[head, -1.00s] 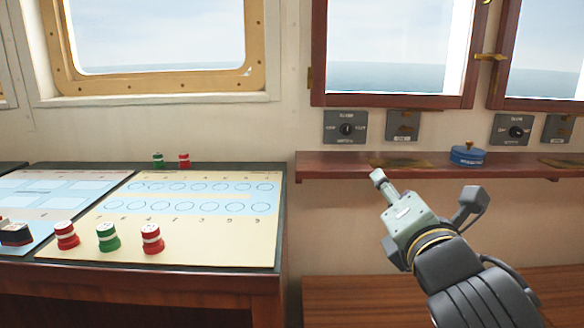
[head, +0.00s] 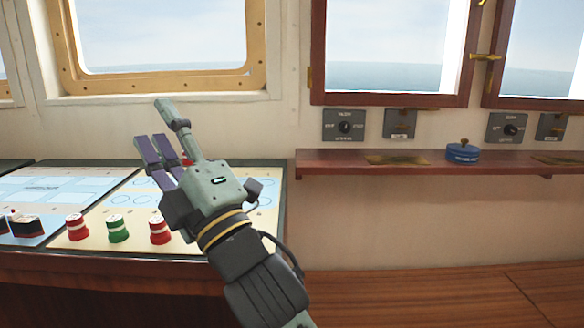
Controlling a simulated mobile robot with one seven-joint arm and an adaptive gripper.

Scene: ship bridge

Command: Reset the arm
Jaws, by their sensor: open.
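My gripper (head: 160,127) is open and empty in the head view. It is raised in front of the chart table, with its fingers pointing up and left toward the framed window. My arm comes up from the bottom of the view, right of the table's front corner. The gripper hides part of the chart and most of the small pieces at the table's back edge.
The chart table (head: 100,258) on the left bears red pieces (head: 77,227), a green piece (head: 118,229) and dark ship models (head: 25,226). A wooden shelf (head: 340,165) on the right holds a blue lidded pot (head: 463,152). A wooden surface (head: 430,292) below it is clear.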

